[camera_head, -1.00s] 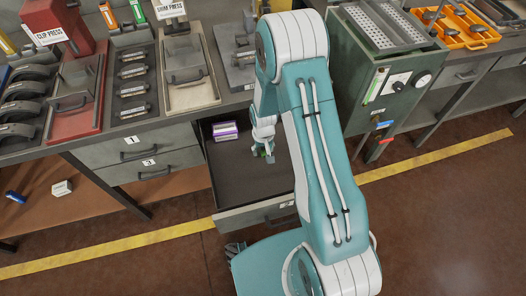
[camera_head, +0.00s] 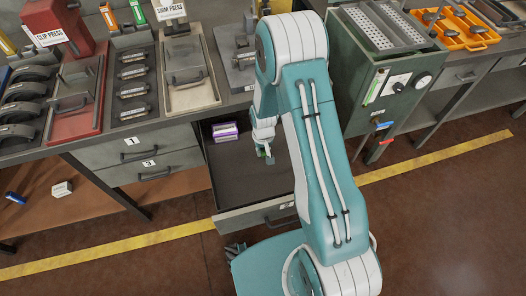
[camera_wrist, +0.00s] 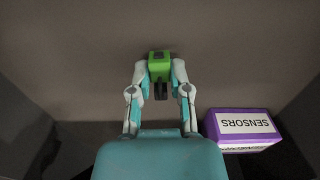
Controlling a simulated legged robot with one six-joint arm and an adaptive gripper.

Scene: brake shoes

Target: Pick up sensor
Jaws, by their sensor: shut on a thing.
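The sensor (camera_wrist: 159,66) is a small bright green block with dark parts below it, seen in the wrist view. My gripper (camera_wrist: 159,74) is shut on it, with one finger on each side. In the head view my gripper (camera_head: 265,153) is inside the open drawer (camera_head: 235,181), and a little green and grey shows at its tip. I cannot tell whether the sensor touches the drawer floor. A purple box labelled SENSORS (camera_wrist: 240,130) lies to the right in the wrist view. It also shows in the head view (camera_head: 225,131), at the back left of the drawer.
The drawer's front panel (camera_head: 255,217) and side walls surround my gripper. The workbench (camera_head: 122,139) is above and behind, with presses and trays. A green machine (camera_head: 385,85) stands to the right of my arm. The drawer floor is mostly bare.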

